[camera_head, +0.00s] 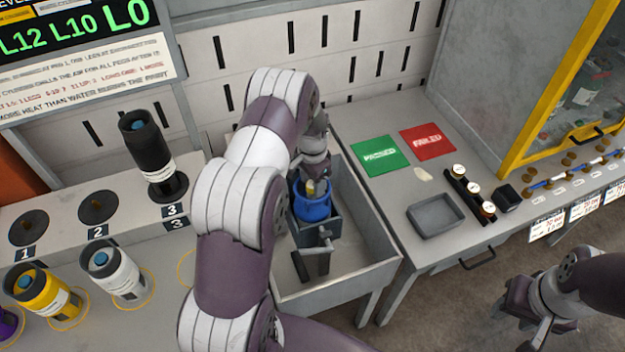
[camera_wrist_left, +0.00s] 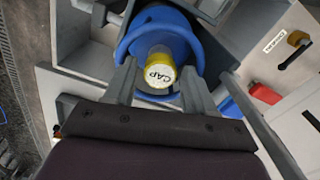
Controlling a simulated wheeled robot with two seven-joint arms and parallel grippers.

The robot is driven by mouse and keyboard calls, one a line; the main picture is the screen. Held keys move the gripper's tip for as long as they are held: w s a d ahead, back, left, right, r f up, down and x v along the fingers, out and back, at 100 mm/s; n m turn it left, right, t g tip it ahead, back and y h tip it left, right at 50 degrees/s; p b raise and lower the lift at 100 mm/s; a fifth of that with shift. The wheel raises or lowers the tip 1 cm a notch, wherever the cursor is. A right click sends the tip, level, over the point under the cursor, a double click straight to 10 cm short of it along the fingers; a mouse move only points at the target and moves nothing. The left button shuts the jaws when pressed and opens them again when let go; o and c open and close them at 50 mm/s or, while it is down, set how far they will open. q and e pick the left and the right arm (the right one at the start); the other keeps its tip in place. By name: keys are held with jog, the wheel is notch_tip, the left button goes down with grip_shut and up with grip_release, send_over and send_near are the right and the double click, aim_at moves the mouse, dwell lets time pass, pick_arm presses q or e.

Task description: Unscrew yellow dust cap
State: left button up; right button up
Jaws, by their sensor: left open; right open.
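The yellow dust cap (camera_wrist_left: 160,70), marked "CAP", sits at the centre of a blue ring-shaped cylinder top (camera_wrist_left: 197,48) in the left wrist view. In the head view the blue top (camera_head: 312,208) stands in a grey holder inside the sink-like bin, with the yellow cap (camera_head: 313,188) partly hidden by my gripper. My left gripper (camera_wrist_left: 157,92) is open, its two fingers on either side of the cap with gaps visible. Whether a finger touches the blue ring, I cannot tell. My right gripper (camera_head: 533,320) is open and empty over the floor at lower right.
The grey bin (camera_head: 372,232) has raised walls around the holder. A green PASSED mat (camera_head: 378,156), a red FAILED mat (camera_head: 428,141) and a grey tray (camera_head: 435,215) lie on the right table. Yellow, white and black cylinders (camera_head: 146,150) stand at left.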

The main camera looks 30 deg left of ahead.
pick_arm(q)
jog(key=shift+f, duration=0.5)
jog(key=shift+r, duration=0.15)
grip_shut()
jog(key=n, duration=0.3)
jog(key=shift+n, duration=1.5)
jog(key=shift+n, duration=1.1)
jog(key=n, duration=0.3)
jog(key=shift+n, duration=0.4)
